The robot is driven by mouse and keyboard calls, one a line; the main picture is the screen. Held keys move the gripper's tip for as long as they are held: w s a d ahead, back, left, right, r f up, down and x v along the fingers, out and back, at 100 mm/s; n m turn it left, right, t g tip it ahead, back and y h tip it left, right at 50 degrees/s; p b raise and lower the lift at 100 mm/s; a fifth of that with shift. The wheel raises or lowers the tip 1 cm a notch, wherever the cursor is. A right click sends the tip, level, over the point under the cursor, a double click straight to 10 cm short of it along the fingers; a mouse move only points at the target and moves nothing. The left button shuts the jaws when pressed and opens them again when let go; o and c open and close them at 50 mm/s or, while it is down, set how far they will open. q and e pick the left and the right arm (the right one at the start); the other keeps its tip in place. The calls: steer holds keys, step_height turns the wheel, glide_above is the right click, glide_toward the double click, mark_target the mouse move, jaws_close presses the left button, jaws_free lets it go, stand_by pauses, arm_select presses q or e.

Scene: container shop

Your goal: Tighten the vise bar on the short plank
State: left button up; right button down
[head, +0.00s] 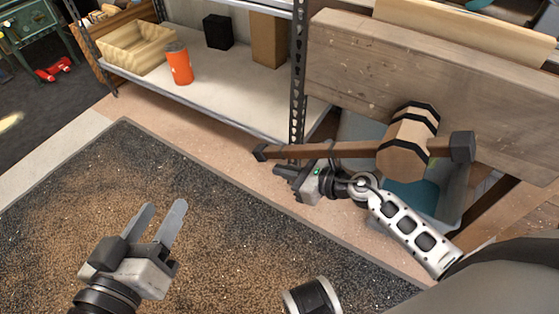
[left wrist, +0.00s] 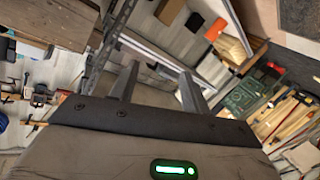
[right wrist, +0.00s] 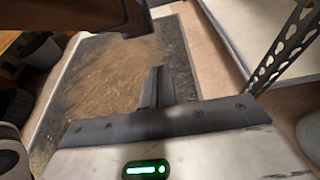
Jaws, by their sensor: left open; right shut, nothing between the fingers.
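The vise bar (head: 320,150) is a brown wooden rod with dark end caps. It runs nearly level through the light wooden screw hub (head: 405,145) with black bands, in front of the thick wooden vise jaw (head: 400,80). A pale plank (head: 470,25), which looks like the short plank, shows behind the jaw's top edge. My right gripper (head: 279,171) is shut and empty just below the bar's left part. In the right wrist view its fingers (right wrist: 157,82) are together, and the bar's end (right wrist: 134,14) shows above. My left gripper (head: 161,208) is open and empty over the dark mat.
A low shelf (head: 225,95) behind holds a wooden crate (head: 135,50), an orange can (head: 179,63), a black box (head: 218,32) and a brown block (head: 267,40). A perforated metal post (head: 298,70) stands close behind the bar's left end. The dark mat (head: 220,220) is clear.

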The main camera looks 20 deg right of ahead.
arm_select(q)
steer(key=shift+a+f+g, duration=0.15)
steer(key=shift+f+g, duration=0.1)
steer(key=shift+g, duration=0.05)
arm_select(e)
steer(key=r, duration=0.1)
steer(key=w+r, duration=0.1)
steer(key=shift+w+a+r, duration=0.1)
steer(key=shift+a+r, duration=0.2)
steer(key=shift+a, duration=0.1)
arm_select(q)
steer(key=shift+f, duration=0.1)
arm_select(e)
steer(key=shift+w+r, duration=0.1)
